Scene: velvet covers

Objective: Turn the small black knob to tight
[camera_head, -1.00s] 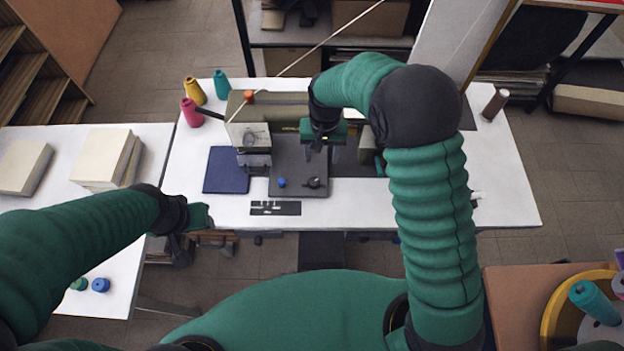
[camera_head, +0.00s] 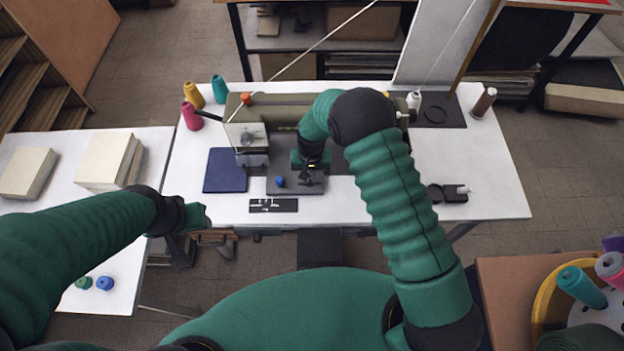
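The small black knob (camera_head: 305,182) sits on the dark plate (camera_head: 289,190) of the sewing machine (camera_head: 262,118), to the right of a blue knob (camera_head: 280,181). My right gripper (camera_head: 311,174) points down directly over the black knob and partly covers it. Its fingers are dark against the dark plate, so I cannot tell whether they are open or touch the knob. My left gripper (camera_head: 204,215) hangs at the table's front left edge, away from the machine, its finger gap too small to make out.
A dark blue book (camera_head: 226,170) lies left of the machine, and a small black strip with white marks (camera_head: 274,205) lies in front. Thread cones (camera_head: 191,115) stand at the back left. The white table (camera_head: 470,165) has free room at the right.

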